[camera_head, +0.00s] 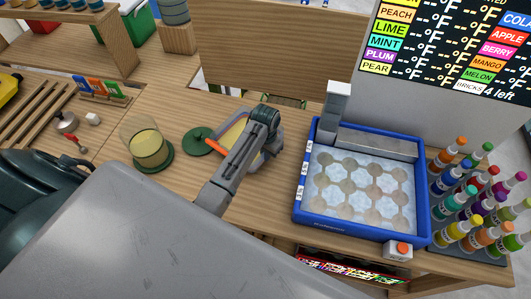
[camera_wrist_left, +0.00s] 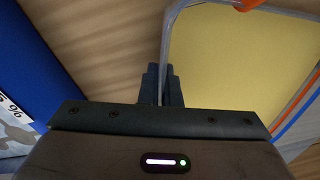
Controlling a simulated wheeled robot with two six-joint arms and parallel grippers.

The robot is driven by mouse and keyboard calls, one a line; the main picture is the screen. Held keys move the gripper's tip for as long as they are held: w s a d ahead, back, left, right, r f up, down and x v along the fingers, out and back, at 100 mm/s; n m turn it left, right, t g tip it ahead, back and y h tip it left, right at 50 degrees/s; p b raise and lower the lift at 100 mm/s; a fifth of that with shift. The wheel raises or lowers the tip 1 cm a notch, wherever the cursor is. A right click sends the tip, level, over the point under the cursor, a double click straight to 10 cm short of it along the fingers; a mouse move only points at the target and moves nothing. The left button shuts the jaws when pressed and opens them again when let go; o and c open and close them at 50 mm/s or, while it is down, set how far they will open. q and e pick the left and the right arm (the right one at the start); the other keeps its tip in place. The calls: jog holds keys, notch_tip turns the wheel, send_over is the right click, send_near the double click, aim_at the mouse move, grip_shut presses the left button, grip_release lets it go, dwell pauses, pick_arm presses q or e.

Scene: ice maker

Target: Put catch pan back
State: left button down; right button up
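The catch pan appears to be the shallow pan with a yellow inside and grey rim (camera_head: 233,133) on the wooden counter, partly hidden behind my left arm. In the left wrist view its yellow inside (camera_wrist_left: 235,65) fills the upper right. My left gripper (camera_head: 264,113) is at the pan's rim. In the wrist view its dark fingers (camera_wrist_left: 163,82) are close together with the thin pan wall between them, so it looks shut on that wall. The ice maker (camera_head: 300,215), a blue frame around a tray of round ice pieces, stands right of the pan. My right gripper is not in view.
A green round lid or coaster (camera_head: 197,141) lies left of the pan. A glass with yellow content (camera_head: 149,147) stands on another coaster. Several bottles (camera_head: 462,190) stand at the right. A small box with an orange button (camera_head: 398,250) sits at the ice maker's front edge.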

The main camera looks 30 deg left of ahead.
pick_arm(q)
jog(key=shift+f, duration=0.35)
jog(key=c, duration=1.6)
grip_release()
jog(key=shift+c, duration=0.2)
notch_tip(320, 180, up, 8)
jog(key=b, duration=0.3)
jog(key=shift+r, duration=0.15)
notch_tip(320, 180, up, 4)
jog(key=shift+f+p, duration=0.1)
jog(key=shift+p, duration=0.75)
jog(key=shift+s+r+p, duration=0.1)
jog(key=shift+r+p, duration=0.45)
jog(key=shift+r, duration=0.05)
jog(key=shift+f, duration=0.1)
